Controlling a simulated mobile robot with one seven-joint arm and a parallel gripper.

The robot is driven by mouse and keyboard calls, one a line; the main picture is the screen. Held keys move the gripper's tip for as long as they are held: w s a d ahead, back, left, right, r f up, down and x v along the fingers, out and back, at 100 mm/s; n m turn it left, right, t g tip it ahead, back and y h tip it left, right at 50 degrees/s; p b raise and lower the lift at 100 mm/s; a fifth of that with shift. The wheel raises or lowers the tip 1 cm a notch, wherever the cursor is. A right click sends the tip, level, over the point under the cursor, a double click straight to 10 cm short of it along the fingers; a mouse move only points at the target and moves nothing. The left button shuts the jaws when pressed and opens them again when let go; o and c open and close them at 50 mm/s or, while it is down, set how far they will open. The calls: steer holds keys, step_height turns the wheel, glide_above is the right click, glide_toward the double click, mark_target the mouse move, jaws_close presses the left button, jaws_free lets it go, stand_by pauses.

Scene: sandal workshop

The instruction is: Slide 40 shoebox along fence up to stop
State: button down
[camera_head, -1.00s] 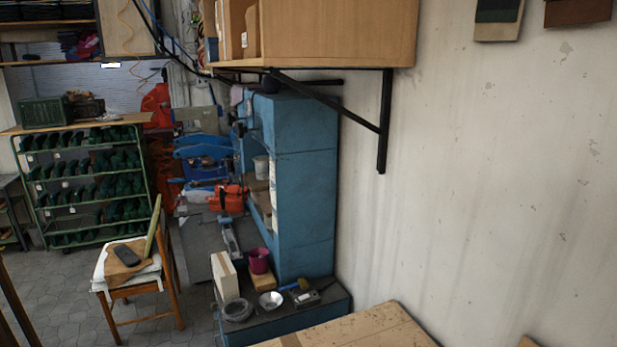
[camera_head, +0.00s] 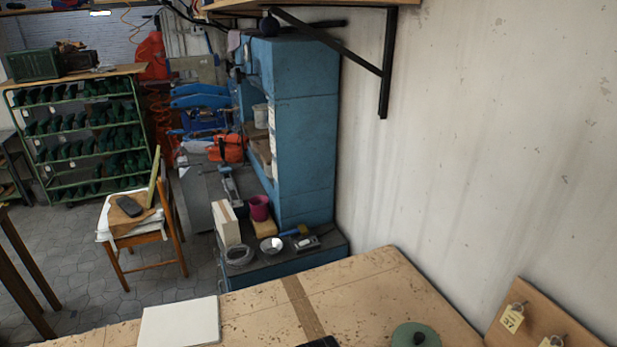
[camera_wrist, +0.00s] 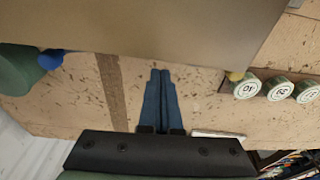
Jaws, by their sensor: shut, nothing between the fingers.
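My gripper (camera_wrist: 160,74) points over the worktable (camera_wrist: 85,105) in the wrist view, its two blue fingers together with nothing between them. A large plain grey-brown surface (camera_wrist: 140,28) fills the top of that view, just beyond the fingertips. I cannot tell whether it is a shoebox or a board, or whether the fingers touch it. Several round green-sided pieces with numbered white tops (camera_wrist: 246,87) stand in a row to the right; the nearest seems to read 40, upside down. I cannot make out a fence or stop for certain.
The worktable (camera_head: 370,285) carries a flat brown strip (camera_head: 303,305), a white pad (camera_head: 180,322) and a green round thing with a dark knob (camera_head: 415,335). A board with numbered tags (camera_head: 530,322) is at right, by the wall. A chair (camera_head: 150,238) stands beyond the table.

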steer(key=shift+s+d+p, duration=0.3)
steer(key=shift+s+p, duration=0.2)
steer(key=shift+s, duration=0.15)
steer(key=shift+s+d+p, duration=0.25)
steer(key=shift+s+p, duration=0.2)
steer(key=shift+s, duration=0.15)
steer(key=shift+w+a, duration=0.1)
stand_by(0.3)
step_height(320, 180, up, 8)
steer(key=p, duration=0.6)
steer(key=shift+w+a+p, duration=0.15)
steer(key=shift+w+p, duration=0.25)
steer(key=shift+w, duration=0.05)
stand_by(0.3)
